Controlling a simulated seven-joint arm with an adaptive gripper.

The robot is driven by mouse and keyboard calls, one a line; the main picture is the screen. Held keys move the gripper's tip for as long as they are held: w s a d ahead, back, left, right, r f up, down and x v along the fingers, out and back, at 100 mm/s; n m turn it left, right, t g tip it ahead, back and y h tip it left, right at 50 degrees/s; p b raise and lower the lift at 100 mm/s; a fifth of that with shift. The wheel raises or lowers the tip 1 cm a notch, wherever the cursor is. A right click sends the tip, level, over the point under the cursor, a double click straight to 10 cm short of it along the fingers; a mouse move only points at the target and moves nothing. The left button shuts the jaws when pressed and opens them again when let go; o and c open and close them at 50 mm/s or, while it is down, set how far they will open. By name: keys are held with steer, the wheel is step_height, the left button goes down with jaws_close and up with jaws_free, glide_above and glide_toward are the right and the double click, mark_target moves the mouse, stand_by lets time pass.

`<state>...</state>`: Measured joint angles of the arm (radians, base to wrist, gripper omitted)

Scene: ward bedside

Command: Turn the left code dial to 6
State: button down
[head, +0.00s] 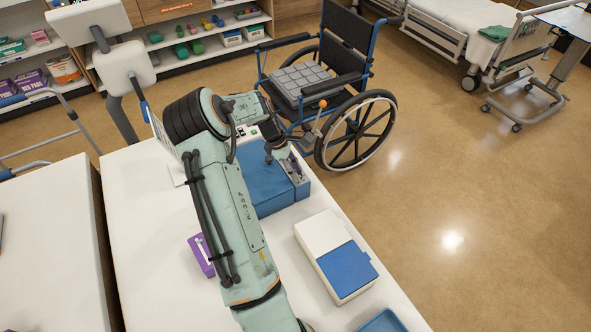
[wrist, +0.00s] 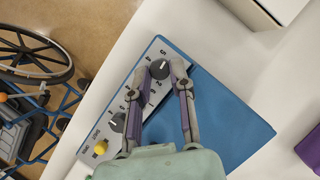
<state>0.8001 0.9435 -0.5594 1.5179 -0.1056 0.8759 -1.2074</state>
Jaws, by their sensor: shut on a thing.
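A blue box (head: 264,188) lies on the white table; it also shows in the wrist view (wrist: 225,115). Its grey numbered panel (wrist: 135,92) carries two dark dials and a yellow knob (wrist: 100,147). My gripper (wrist: 161,65) has its fingertips on either side of the upper code dial (wrist: 160,70), shut on it. The other code dial (wrist: 117,122) sits lower on the panel, beside the left finger and apart from it. The dial settings are too small to read surely. In the head view, my gripper (head: 277,153) is over the box and my arm hides part of it.
A white box with a blue lid section (head: 345,270) stands on the table to the right. A purple item (head: 202,256) lies left, partly behind my arm. A wheelchair (head: 335,80) stands just beyond the table edge. Bare tabletop lies between the boxes.

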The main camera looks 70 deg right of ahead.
steer(key=shift+m, duration=0.3)
steer(key=c, duration=1.3)
jaws_free()
steer(key=shift+o, duration=0.2)
steer(key=v, duration=1.2)
steer(key=shift+o, duration=0.3)
steer(key=shift+d, duration=0.1)
